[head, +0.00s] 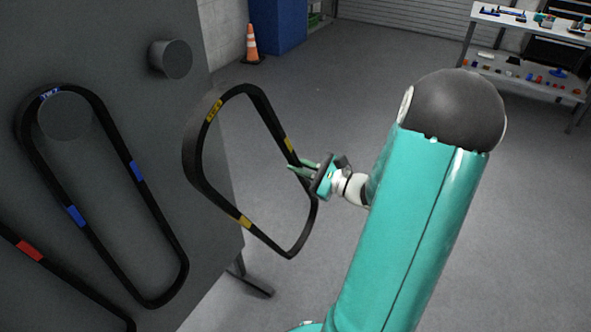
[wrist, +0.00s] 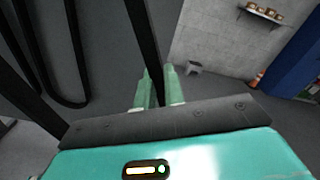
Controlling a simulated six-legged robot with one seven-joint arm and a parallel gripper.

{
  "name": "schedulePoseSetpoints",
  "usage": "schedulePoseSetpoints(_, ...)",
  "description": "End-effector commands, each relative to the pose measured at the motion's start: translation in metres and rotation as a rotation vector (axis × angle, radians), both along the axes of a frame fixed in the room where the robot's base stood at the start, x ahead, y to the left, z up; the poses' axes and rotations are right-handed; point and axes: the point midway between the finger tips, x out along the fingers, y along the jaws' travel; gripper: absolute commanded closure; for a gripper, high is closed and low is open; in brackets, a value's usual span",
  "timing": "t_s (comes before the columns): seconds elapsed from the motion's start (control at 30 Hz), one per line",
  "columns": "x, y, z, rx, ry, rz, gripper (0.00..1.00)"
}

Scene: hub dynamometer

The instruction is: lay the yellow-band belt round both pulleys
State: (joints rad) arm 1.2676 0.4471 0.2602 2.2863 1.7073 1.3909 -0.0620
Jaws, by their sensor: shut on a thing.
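The yellow-band belt (head: 196,178) is a black loop with yellow patches. It hangs tilted in the air in the head view, in front of the grey panel's right edge. My gripper (head: 298,168) is shut on its right run, near a yellow patch. In the wrist view my gripper's green fingers (wrist: 158,88) close on a black strip of the belt (wrist: 144,38). Neither pulley can be made out for certain in these views.
The grey panel (head: 120,45) carries a bare round peg (head: 177,60), a blue-band belt (head: 165,225) on another peg, and a red-band belt (head: 75,285). An orange cone (head: 251,45), a blue cabinet (head: 278,25) and a workbench (head: 530,22) stand behind. Open floor lies between.

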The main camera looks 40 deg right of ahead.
Motion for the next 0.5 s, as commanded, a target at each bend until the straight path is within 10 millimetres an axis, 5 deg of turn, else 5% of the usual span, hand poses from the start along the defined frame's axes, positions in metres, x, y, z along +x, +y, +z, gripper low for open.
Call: schedulePoseSetpoints(0.5,-0.032,0.01,0.045,-0.355,-0.126,0.002,1.0)
